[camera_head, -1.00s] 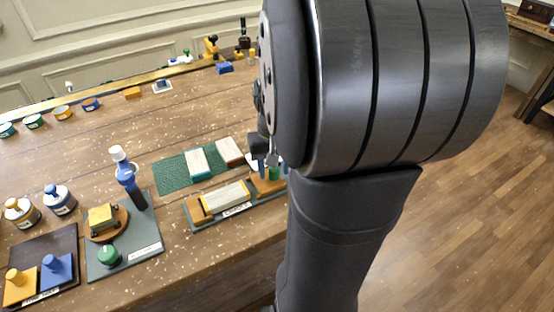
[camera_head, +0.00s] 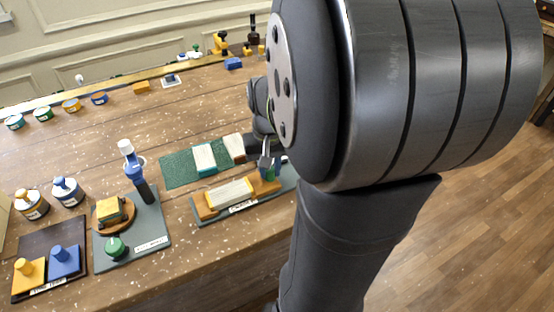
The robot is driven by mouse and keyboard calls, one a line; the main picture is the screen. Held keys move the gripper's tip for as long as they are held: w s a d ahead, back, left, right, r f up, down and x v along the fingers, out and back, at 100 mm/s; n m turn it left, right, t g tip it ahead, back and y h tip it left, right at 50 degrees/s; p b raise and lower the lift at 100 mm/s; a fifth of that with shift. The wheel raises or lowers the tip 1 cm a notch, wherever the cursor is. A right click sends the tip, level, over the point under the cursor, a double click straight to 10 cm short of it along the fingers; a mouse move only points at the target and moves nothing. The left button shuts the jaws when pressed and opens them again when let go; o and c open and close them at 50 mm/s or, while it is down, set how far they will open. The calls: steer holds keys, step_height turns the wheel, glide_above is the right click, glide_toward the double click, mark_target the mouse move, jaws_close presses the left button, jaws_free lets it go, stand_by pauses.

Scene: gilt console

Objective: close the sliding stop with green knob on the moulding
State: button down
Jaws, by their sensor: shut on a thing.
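The cream moulding (camera_head: 229,192) lies in a grey labelled fixture (camera_head: 202,220), between a wooden end block at its left and the wooden sliding stop (camera_head: 262,187) at its right. The stop appears to be against or very close to the moulding's right end; I cannot tell whether they touch. My gripper (camera_head: 267,170) is over the stop, shut on its green knob, which the fingers mostly hide. My arm covers the fixture's right end.
A green mat (camera_head: 178,170) with teal and white blocks lies behind the fixture. A grey board with a green knob (camera_head: 116,248) and an upright blue-and-white handle (camera_head: 134,168) stands at left. Tins line the back. My arm fills the right side.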

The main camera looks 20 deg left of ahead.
steer(key=c, duration=1.2)
jaws_free()
step_height(320, 180, up, 18)
steer(key=shift+f, duration=0.25)
steer(key=shift+f, duration=0.15)
step_height(320, 180, down, 17)
steer(key=shift+f, duration=0.1)
steer(key=shift+w+d, duration=0.15)
